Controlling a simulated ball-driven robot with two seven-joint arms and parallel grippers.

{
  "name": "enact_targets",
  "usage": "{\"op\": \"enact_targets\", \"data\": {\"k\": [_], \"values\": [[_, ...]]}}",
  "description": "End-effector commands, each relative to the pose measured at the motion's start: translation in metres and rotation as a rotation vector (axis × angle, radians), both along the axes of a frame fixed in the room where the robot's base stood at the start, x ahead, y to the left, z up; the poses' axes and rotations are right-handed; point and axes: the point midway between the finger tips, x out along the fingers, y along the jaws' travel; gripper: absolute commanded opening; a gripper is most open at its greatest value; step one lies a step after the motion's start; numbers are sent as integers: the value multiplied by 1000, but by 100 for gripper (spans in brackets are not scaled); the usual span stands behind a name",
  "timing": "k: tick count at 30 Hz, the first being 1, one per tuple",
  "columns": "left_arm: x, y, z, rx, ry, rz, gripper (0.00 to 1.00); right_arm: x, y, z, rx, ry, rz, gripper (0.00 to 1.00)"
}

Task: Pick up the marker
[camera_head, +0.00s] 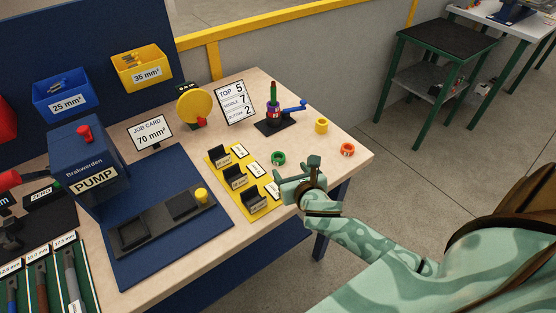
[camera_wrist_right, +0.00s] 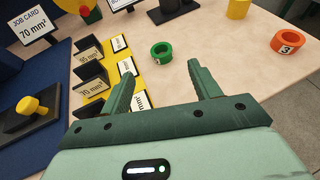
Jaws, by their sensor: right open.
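Several ring-shaped markers are on the wooden bench top. A green ring (camera_head: 278,158) lies flat with a white number on its side, and it also shows in the right wrist view (camera_wrist_right: 161,53). An orange ring marked 3 (camera_head: 347,149) lies to its right and shows in the wrist view (camera_wrist_right: 288,42). A yellow ring (camera_head: 321,126) stands farther back. My right gripper (camera_head: 294,173) is open and empty near the bench's front edge. In the wrist view its fingers (camera_wrist_right: 160,74) point toward the green ring, which is beyond the fingertips and apart from them. My left gripper is not seen.
A yellow rack (camera_head: 259,212) with black holders and labels is left of my right gripper. Behind are a crank stand (camera_head: 272,125) with coloured rings, a number card (camera_head: 235,103) and a yellow disc (camera_head: 194,106). A blue pump box (camera_head: 90,165) stands left.

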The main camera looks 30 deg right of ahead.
Motion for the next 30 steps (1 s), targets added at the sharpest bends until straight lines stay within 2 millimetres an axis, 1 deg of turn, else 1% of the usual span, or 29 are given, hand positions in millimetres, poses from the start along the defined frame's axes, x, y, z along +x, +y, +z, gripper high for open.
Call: {"op": "enact_targets", "data": {"k": [1, 3, 6, 11, 17, 19, 23, 29, 30], "values": [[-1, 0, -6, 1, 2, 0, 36, 12, -3, -8, 0, -1, -2, 62], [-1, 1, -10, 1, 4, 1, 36, 25, -6, -14, 2, -1, -2, 62], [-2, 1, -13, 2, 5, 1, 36, 39, -9, -20, 2, 0, -3, 62], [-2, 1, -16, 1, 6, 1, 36, 49, -12, -24, 3, 0, -2, 62], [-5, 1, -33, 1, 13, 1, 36, 72, -18, -48, 5, 2, -3, 62], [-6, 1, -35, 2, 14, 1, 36, 82, -20, -50, 5, 1, -3, 62], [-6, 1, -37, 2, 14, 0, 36, 90, -22, -51, 4, 0, -2, 62], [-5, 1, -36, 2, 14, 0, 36, 90, -22, -50, 3, 0, -1, 62], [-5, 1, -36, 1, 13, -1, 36, 90, -22, -50, 3, 0, -1, 51]]}}
